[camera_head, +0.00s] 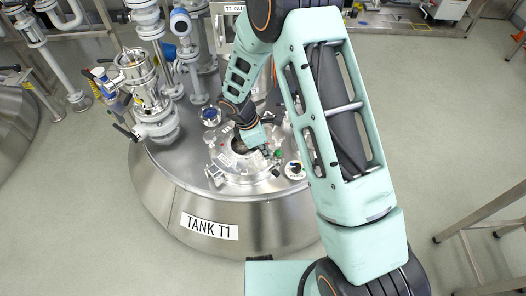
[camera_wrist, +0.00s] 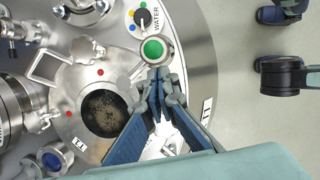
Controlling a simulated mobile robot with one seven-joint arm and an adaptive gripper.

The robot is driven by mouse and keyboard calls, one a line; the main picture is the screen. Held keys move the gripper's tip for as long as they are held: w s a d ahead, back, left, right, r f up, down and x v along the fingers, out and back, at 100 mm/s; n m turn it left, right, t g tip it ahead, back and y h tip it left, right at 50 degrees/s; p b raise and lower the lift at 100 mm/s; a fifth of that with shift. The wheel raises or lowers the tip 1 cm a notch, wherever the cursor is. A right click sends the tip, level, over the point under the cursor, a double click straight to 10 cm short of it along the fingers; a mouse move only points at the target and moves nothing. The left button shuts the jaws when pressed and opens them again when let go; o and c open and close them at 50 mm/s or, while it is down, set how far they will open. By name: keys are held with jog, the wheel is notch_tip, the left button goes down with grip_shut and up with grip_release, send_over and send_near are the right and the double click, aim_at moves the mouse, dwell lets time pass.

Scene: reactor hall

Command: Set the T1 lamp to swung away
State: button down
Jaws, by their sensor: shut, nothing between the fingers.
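Tank T1 (camera_head: 165,185) is a steel vessel with a domed top, labelled TANK T1. A round dark opening (camera_wrist: 106,113) with a T1 tag (camera_wrist: 81,145) beside it shows in the wrist view. My gripper (camera_wrist: 160,74) is shut and empty, its blue-grey fingers together just below a green round part (camera_wrist: 153,49) in a pale ring. I cannot tell whether the fingertips touch that ring. In the head view my gripper (camera_head: 270,165) is over the tank top, partly hidden by my wrist. I cannot clearly pick out the T1 lamp.
A WATER dial (camera_wrist: 143,17) lies just beyond the green part. A pale square frame (camera_wrist: 46,68) stands left of the opening. Pipes and valves (camera_head: 148,95) crowd the tank's left and back. A metal frame stand (camera_head: 480,225) is at the right; open floor (camera_head: 435,115) lies beyond.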

jog(key=shift+d+n, duration=0.25)
jog(key=shift+n, duration=0.25)
dwell(0.4)
jog(key=s+a+r+p, duration=0.1)
jog(key=a+r+p, duration=0.1)
jog(key=a+r, duration=0.4)
jog(key=v, duration=0.4)
jog(key=shift+s+d+r, duration=0.25)
